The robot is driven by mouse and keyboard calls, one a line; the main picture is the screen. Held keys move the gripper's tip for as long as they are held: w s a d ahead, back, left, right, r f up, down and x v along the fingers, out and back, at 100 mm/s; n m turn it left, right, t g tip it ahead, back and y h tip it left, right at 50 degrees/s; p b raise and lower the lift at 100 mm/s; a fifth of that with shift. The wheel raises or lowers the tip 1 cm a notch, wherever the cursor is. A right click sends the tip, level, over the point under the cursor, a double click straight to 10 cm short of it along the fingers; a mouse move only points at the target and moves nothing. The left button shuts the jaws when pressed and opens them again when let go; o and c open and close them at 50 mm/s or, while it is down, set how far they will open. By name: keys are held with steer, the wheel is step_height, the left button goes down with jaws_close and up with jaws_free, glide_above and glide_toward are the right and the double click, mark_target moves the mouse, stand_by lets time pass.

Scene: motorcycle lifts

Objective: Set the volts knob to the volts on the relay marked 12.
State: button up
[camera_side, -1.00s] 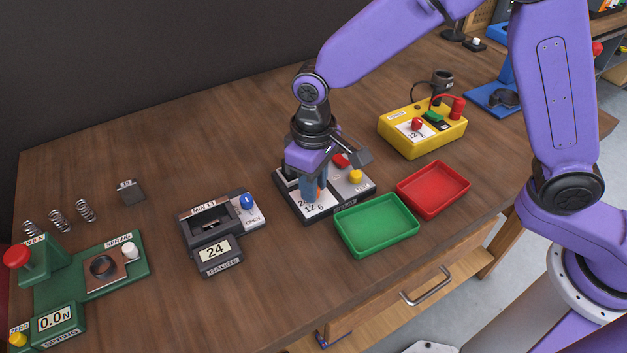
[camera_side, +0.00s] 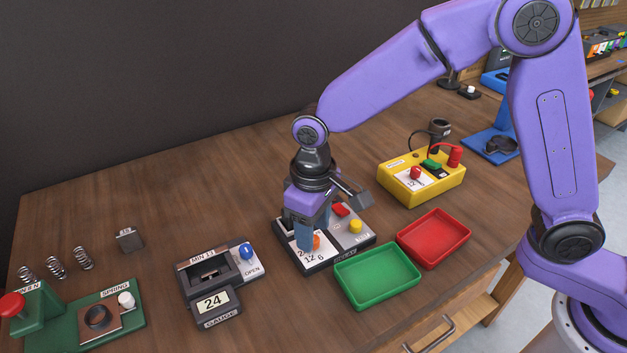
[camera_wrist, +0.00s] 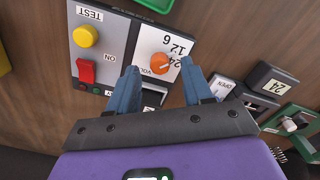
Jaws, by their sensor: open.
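The black-framed relay tester (camera_side: 352,240) has a white dial plate (camera_wrist: 172,35) printed 24, 12 and 6. Its orange volts knob (camera_wrist: 160,64) shows in the wrist view; the setting it points to is hard to tell. My gripper (camera_wrist: 161,88) is open, with one blue finger on each side of the knob and a gap visible. In the side view my gripper (camera_side: 307,243) is low over the dial and partly hides the knob (camera_side: 317,241). A small dark block (camera_side: 130,239) with an unreadable label lies at the left; I cannot tell whether it is the relay marked 12.
The tester also carries a yellow TEST button (camera_wrist: 85,36) and a red switch (camera_wrist: 86,72). Green (camera_side: 377,277) and red (camera_side: 434,238) trays stand close by. A gauge reading 24 (camera_side: 213,303) is left of the tester. A yellow meter box (camera_side: 421,180) stands behind.

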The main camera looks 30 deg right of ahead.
mark_target(315, 238)
step_height(315, 238, up, 16)
stand_by(0.4)
steer(key=shift+d+f, duration=0.1)
stand_by(0.3)
steer(key=s+d+f+n, duration=0.3)
steer(key=s+d+f, duration=0.2)
steer(key=s+d, duration=0.6)
steer(key=s+d+f+n, duration=0.3)
steer(key=s+d+f, duration=0.1)
steer(key=s+d, duration=0.7)
steer(key=d, duration=0.2)
steer(key=shift+s+d+f+n, duration=0.2)
steer(key=shift+d+f+n, duration=0.1)
steer(key=shift+f, duration=0.1)
